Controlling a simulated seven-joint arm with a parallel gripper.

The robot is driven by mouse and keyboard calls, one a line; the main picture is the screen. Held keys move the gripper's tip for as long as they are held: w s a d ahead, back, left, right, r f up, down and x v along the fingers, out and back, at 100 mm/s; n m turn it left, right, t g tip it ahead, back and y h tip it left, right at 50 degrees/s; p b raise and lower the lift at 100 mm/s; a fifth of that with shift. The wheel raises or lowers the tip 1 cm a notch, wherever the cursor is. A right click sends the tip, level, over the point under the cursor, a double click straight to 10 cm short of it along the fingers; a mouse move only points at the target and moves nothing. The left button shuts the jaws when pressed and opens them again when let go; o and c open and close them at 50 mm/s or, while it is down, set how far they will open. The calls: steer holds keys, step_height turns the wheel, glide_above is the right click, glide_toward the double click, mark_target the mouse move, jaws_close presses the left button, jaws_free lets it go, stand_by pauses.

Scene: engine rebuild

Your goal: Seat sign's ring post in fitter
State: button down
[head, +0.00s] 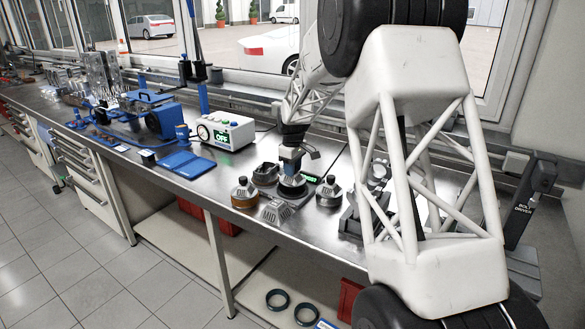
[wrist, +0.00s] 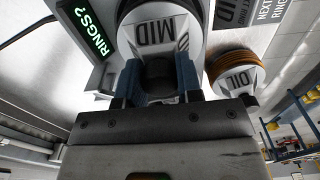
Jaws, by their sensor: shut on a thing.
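My gripper (head: 291,163) points down over the bench. In the wrist view its blue fingers (wrist: 158,78) are shut on the dark knob of a ring post marked MID (wrist: 158,33). That post (head: 291,186) has a grey top and a dark base. It is at or close to the bench top; I cannot tell if it is lifted. A grey sign (head: 275,210) lies in front; in the wrist view the sign (wrist: 266,10) reads NEXT RING MID. A dark round part (head: 265,173) behind left may be the fitter; I cannot tell for sure.
The OIL post (head: 243,193), with brown rings, stands left of my gripper; it also shows in the wrist view (wrist: 236,78). A third post (head: 329,191) stands right. A green lit display reading RINGS? (wrist: 90,30) is close by. A white boxed instrument (head: 225,131) stands further left.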

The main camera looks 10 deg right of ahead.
steer(key=shift+f, duration=0.1)
stand_by(0.5)
steer(key=shift+c, duration=1.5)
jaws_free()
steer(key=shift+r, duration=3.05)
steer(key=shift+s+r, duration=0.1)
